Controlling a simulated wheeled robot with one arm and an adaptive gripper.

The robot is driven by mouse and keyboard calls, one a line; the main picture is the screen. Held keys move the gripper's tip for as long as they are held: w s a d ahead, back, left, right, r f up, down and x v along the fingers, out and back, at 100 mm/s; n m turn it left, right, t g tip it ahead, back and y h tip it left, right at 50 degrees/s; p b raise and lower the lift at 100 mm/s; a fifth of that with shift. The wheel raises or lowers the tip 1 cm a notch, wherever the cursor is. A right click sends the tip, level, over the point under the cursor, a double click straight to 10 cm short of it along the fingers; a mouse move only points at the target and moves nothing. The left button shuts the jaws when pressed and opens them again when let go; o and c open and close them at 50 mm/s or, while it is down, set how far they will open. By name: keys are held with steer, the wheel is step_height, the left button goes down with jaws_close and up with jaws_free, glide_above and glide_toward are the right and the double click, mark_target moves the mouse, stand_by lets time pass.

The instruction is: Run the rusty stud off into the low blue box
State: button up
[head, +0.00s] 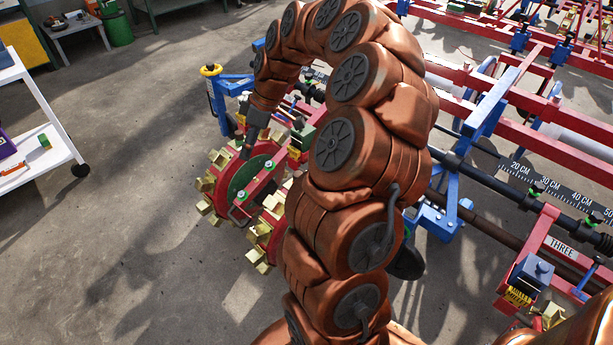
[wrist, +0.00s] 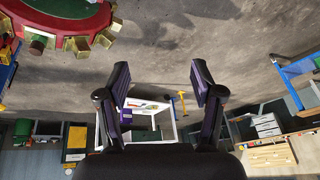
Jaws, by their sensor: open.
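My gripper (head: 256,140) is above the upper side of the planter's red and green punch wheel (head: 232,172), with part of it hidden by my arm. In the wrist view my gripper (wrist: 160,75) shows two fingers spread wide with nothing between them. The wheel (wrist: 62,22) is at the upper left there, beyond the fingers. A red bracket (head: 262,186) with green nuts crosses the wheel's face.
The white trolley (head: 52,120) stands at the left with a purple item (head: 6,143) on its lower shelf; it also shows in the wrist view (wrist: 168,122). Brass cups (head: 205,184) stick out around the wheel. Concrete floor (head: 110,190) is clear between wheel and trolley.

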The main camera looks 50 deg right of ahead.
steer(key=d+f+b, duration=0.3)
steer(key=d+f, duration=0.6)
steer(key=t+h+b, duration=0.1)
steer(key=b, duration=0.2)
glide_above(300, 173)
steer(key=s, duration=0.2)
step_height(300, 173, down, 8)
steer(key=shift+d+b+x, duration=0.2)
steer(key=shift+b+x, duration=0.15)
steer(key=shift+x, duration=1.4)
steer(key=shift+d+b+x, duration=0.25)
steer(key=shift+b+x, duration=0.05)
steer(key=shift+x, duration=1.45)
steer(key=shift+f, duration=0.1)
steer(key=c, duration=1.2)
steer(key=shift+w, duration=0.1)
steer(key=shift+f+b, duration=0.15)
steer(key=shift+b, duration=0.55)
steer(key=shift+n+g+y+b, duration=0.45)
steer(key=shift+n+b, duration=1.05)
steer(key=shift+b, duration=0.5)
steer(key=shift+n+b, duration=0.5)
